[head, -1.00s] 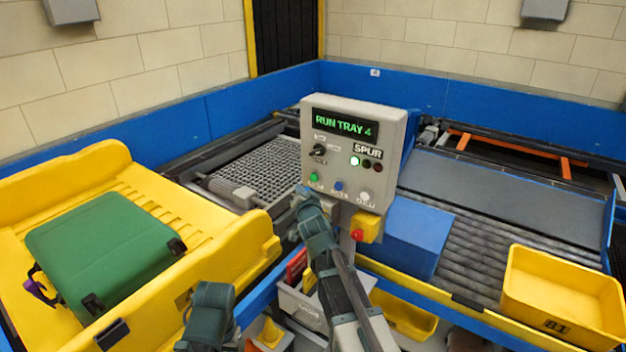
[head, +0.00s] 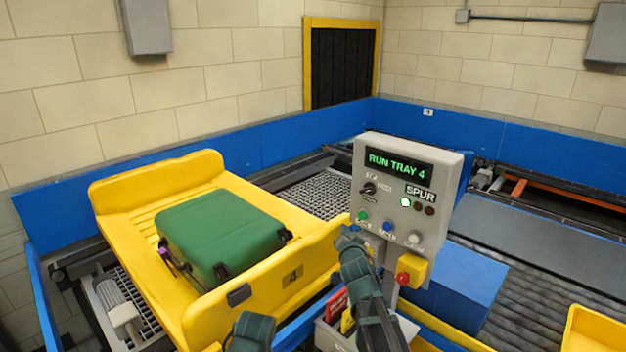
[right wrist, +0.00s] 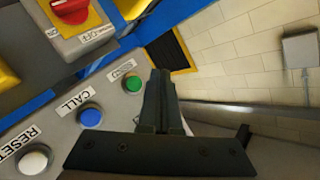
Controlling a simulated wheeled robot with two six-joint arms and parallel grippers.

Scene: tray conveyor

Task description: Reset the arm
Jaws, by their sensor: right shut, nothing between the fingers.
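My right gripper (head: 352,234) is in front of the lower left of the grey control panel (head: 368,200), near its green button (head: 362,215). In the right wrist view its dark fingers (right wrist: 160,80) are closed together with nothing between them. The green button (right wrist: 132,83) there lies just left of the fingers; I cannot tell if they touch it. The panel display (head: 398,163) reads "RUN TRAY 4" and one lamp is lit. A teal part of my arm shows at the bottom of the head view; my left gripper does not show.
A yellow tray (head: 205,318) marked 4 carries a green suitcase (head: 215,235) on the conveyor at left. A red stop button (head: 403,279) sits on a yellow box below the panel. A blue block (head: 465,285) and another yellow tray (head: 595,335) are at right.

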